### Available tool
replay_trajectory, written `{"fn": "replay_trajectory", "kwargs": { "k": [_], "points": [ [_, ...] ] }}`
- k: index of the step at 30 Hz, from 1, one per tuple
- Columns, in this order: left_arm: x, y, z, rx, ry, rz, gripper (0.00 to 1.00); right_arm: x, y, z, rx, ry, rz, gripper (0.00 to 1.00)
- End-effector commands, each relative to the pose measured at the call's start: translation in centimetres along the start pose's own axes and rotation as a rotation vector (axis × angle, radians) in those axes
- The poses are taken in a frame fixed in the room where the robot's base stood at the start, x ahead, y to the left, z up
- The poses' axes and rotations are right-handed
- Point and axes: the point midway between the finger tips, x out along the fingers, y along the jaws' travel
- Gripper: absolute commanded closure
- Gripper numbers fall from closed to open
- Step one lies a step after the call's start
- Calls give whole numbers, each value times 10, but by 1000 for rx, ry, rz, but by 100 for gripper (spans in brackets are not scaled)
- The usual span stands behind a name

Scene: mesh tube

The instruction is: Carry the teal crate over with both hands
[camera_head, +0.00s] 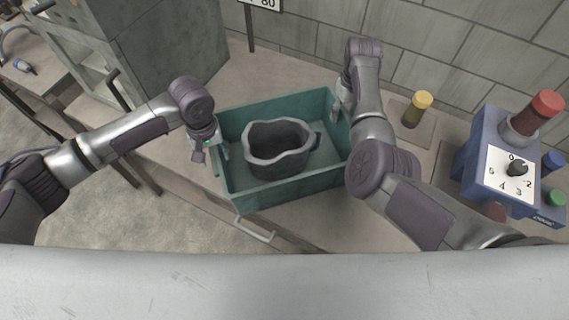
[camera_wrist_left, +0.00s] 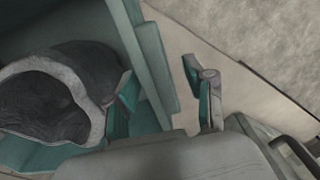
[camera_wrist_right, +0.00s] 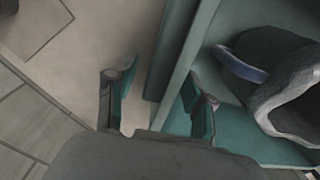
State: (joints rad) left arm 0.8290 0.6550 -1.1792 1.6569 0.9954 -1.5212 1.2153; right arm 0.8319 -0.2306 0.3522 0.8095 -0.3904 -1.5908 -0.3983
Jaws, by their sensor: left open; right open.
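The teal crate (camera_head: 290,190) stands upright on the table, with a dark grey wavy-rimmed pot (camera_head: 277,155) inside it. My left gripper (camera_head: 212,150) is open at the crate's left wall. In the left wrist view (camera_wrist_left: 163,92) one finger is on the inner side, the other outside, with the crate wall (camera_wrist_left: 150,62) between them. My right gripper (camera_head: 341,106) is open at the right wall, partly hidden by its own arm. In the right wrist view (camera_wrist_right: 158,95) its fingers straddle the crate wall (camera_wrist_right: 180,60). I cannot tell whether either gripper touches the wall.
A yellow-capped jar (camera_head: 416,109) stands right of the crate. Further right is a blue control box (camera_head: 493,160) with a dial and a red-topped part. A grey cabinet (camera_head: 170,45) is at back left. A drawer handle (camera_head: 255,229) is on the table's front.

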Motion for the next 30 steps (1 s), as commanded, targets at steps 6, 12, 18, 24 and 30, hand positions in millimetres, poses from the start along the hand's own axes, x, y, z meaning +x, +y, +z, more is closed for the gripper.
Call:
{"fn": "replay_trajectory", "kwargs": {
  "k": [6, 12, 18, 24, 30],
  "points": [
    [-11, 1, -1, 0, 2, 3, 46, 0, -1, 0, -1, -1, -2, 47],
    [-50, 1, -1, 0, 4, 4, 46, 0, -1, 0, -1, -1, -3, 47],
    [-91, 0, 0, 1, 3, 2, 46, 0, -2, 0, -1, -1, -3, 47],
    [-115, 0, 1, 0, 1, 1, 46, 0, -2, 0, -1, -1, -3, 47],
    [-121, 0, 1, 0, 1, 0, 46, -13, -1, -1, -1, 2, -2, 47]
  ]
}}
